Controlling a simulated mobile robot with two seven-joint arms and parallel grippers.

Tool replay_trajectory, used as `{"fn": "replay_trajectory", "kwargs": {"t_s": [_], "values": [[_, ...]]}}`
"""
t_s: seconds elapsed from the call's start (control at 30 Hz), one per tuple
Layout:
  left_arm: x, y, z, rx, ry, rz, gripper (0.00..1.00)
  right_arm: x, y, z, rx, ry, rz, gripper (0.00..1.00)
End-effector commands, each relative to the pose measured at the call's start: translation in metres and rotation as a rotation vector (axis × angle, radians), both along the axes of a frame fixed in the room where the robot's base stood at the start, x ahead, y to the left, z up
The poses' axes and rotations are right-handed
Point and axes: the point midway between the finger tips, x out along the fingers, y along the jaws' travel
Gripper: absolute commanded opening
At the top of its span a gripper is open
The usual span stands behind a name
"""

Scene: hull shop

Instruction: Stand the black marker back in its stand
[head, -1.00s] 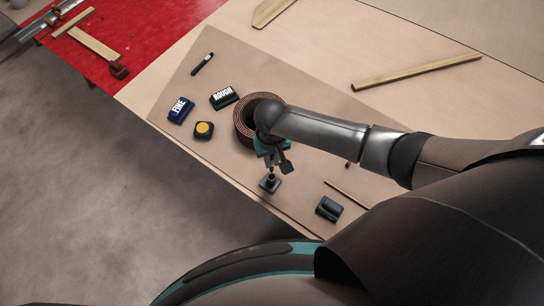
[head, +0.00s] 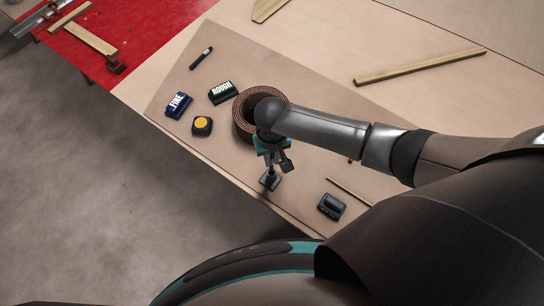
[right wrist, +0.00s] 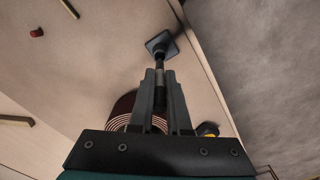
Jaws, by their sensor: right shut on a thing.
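My right gripper (head: 278,164) is shut on the black marker, a slim dark cylinder (right wrist: 160,92) held between its fingers in the right wrist view. The stand is a small dark square base (head: 270,181) on the table near its front edge; it also shows in the right wrist view (right wrist: 160,43). The marker's far end lines up with the short upright part of the stand and seems to meet it; I cannot tell how deep it sits. In the head view my gripper hides most of the marker. My left gripper is not in view.
A brown coil (head: 245,121) lies right behind my right gripper. A FINE block (head: 177,104), a ROUGH block (head: 222,92), a yellow-topped block (head: 202,126) and a dark pen-like thing (head: 202,57) lie left. A dark block (head: 331,206) and a thin stick (head: 348,190) lie right.

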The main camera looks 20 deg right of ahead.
Motion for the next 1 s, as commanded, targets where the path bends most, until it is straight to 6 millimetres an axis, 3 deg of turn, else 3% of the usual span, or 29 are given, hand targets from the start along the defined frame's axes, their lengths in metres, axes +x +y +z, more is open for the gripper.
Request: {"fn": "replay_trajectory", "kwargs": {"t_s": [1.0], "values": [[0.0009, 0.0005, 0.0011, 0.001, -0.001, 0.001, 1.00, -0.0005, 0.0004, -0.0065, 0.000, 0.001, 0.000, 0.00]]}}
